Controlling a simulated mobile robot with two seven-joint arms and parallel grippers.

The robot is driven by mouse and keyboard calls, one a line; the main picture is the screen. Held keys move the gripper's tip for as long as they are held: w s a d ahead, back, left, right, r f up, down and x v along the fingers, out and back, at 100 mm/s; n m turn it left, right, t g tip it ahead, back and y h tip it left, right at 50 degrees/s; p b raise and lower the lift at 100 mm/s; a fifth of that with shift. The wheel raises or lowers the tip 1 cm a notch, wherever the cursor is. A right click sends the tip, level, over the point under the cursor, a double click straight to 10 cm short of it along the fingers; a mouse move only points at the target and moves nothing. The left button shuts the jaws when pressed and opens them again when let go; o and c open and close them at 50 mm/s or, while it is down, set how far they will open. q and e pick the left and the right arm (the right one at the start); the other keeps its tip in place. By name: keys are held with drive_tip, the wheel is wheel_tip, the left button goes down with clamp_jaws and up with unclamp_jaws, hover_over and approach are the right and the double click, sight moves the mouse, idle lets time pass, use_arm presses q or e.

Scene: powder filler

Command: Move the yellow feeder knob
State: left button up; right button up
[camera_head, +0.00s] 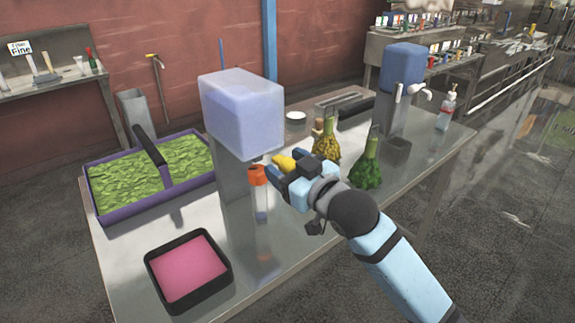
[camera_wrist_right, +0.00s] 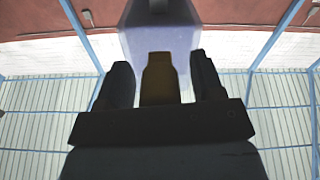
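The yellow feeder knob (camera_head: 284,162) sticks out at the lower right of the powder feeder, below its pale translucent hopper (camera_head: 243,115). My right gripper (camera_head: 280,172) is at the knob. In the right wrist view the knob looks dark amber (camera_wrist_right: 160,78) and stands between the two dark fingers of the gripper (camera_wrist_right: 163,76). A narrow gap shows on each side of it, so the fingers look open around it and not closed on it. The hopper (camera_wrist_right: 160,40) rises behind the knob there. My left gripper is not in view.
An orange-capped tube (camera_head: 257,175) stands under the feeder. A purple tray of green leaves (camera_head: 135,209) is at left, a black tray of pink powder (camera_head: 188,271) in front. Yellow-green (camera_head: 326,145) and dark green (camera_head: 366,170) flasks stand close right of the gripper.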

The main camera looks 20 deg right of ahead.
use_arm(q)
drive_tip(key=p, duration=0.1)
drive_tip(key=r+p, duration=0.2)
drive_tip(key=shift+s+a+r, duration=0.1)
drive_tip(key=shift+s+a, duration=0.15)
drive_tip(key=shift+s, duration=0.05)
use_arm(e)
drive_tip(key=v, duration=1.4)
